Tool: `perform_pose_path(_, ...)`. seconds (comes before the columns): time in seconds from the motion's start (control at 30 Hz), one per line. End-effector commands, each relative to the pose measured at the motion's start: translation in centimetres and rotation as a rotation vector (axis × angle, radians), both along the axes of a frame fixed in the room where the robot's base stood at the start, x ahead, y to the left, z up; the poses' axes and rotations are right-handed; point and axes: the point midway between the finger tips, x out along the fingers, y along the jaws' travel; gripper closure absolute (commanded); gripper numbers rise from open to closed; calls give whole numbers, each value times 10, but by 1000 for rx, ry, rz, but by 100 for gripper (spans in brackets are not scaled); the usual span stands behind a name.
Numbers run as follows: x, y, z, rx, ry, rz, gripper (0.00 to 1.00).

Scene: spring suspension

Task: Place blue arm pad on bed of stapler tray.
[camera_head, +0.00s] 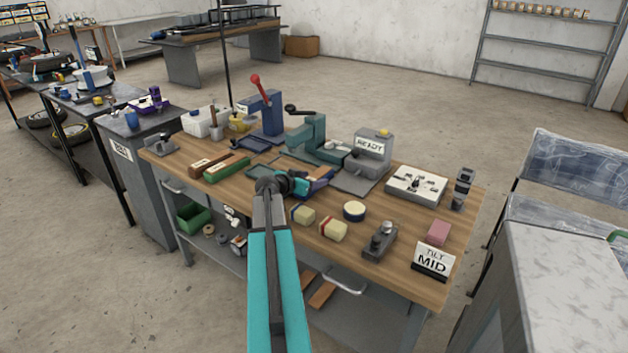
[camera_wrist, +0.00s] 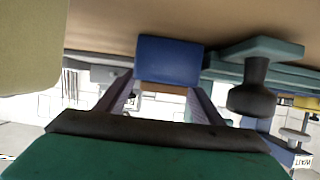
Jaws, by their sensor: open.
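A blue block (camera_wrist: 168,60), which looks like the arm pad, sits beyond the fingertips of my gripper (camera_wrist: 166,92) in the wrist view, with a tan strip along its lower edge. In the head view a blue piece (camera_head: 320,181) shows just right of my gripper (camera_head: 303,184), partly hidden by it. My gripper is open, low over the middle of the workbench. Contact with the pad cannot be told. A teal stapler-like device (camera_head: 310,136) with a black knob stands behind my gripper.
The wooden workbench (camera_head: 285,233) also holds a grey READY box (camera_head: 372,150), a blue press (camera_head: 265,118) with a red lever, and green (camera_head: 228,168) and brown bars on the left. Cream blocks (camera_head: 333,230) and a round tin (camera_head: 354,211) stand close right of my gripper.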

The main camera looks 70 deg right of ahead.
Motion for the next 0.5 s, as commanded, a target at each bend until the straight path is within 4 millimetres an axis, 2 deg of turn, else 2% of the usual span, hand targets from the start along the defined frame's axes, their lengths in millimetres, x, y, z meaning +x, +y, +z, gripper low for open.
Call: perform_pose_path(0.5,16,65,26,-1,-1,1,39)
